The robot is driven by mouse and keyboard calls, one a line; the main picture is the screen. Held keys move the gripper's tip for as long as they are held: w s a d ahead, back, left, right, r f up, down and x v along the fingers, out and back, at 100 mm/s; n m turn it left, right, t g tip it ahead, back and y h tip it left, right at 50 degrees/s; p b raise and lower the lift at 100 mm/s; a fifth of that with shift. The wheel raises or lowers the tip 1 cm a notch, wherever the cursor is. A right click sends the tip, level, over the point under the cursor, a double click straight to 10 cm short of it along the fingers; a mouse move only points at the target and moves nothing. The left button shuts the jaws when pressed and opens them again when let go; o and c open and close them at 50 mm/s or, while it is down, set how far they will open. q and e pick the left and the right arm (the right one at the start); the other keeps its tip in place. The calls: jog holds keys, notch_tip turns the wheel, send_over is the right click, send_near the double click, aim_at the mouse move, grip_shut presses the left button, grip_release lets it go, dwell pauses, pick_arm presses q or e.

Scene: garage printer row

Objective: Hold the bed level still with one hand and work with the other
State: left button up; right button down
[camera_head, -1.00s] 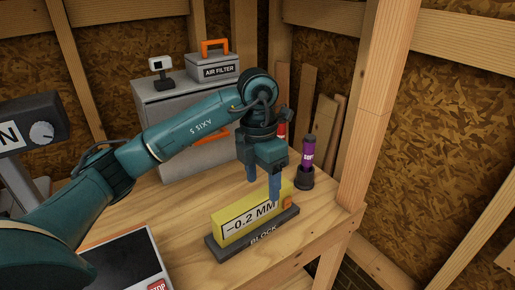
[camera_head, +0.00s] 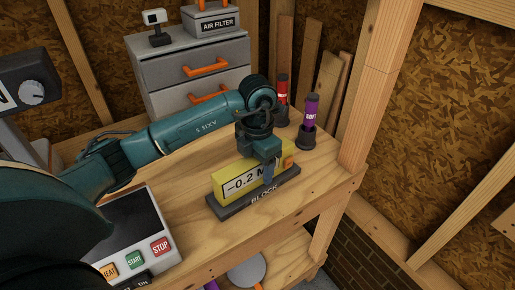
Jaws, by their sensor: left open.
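The yellow bed level (camera_head: 232,187), marked "-0.2 M" with the rest covered, stands upright in a dark base labelled "BLOCK" (camera_head: 225,210) on the wooden bench. It has an orange part (camera_head: 288,161) at its right end. My left gripper (camera_head: 268,175) is down over the right half of the level. The jaws are open, and I cannot tell if a finger touches the level. My right gripper is out of view.
A control panel (camera_head: 143,222) with HEAT, START and STOP buttons lies at the left front. A purple tube (camera_head: 311,107) and a red tube (camera_head: 282,88) stand in dark holders behind. A grey drawer cabinet (camera_head: 165,75) carries the air filter box (camera_head: 212,20). Bench right of the base is clear.

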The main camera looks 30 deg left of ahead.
pick_arm(q)
jog(key=shift+f, duration=0.65)
jog(key=shift+c, duration=0.4)
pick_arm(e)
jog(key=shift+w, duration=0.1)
pick_arm(q)
jog(key=c, duration=1.1)
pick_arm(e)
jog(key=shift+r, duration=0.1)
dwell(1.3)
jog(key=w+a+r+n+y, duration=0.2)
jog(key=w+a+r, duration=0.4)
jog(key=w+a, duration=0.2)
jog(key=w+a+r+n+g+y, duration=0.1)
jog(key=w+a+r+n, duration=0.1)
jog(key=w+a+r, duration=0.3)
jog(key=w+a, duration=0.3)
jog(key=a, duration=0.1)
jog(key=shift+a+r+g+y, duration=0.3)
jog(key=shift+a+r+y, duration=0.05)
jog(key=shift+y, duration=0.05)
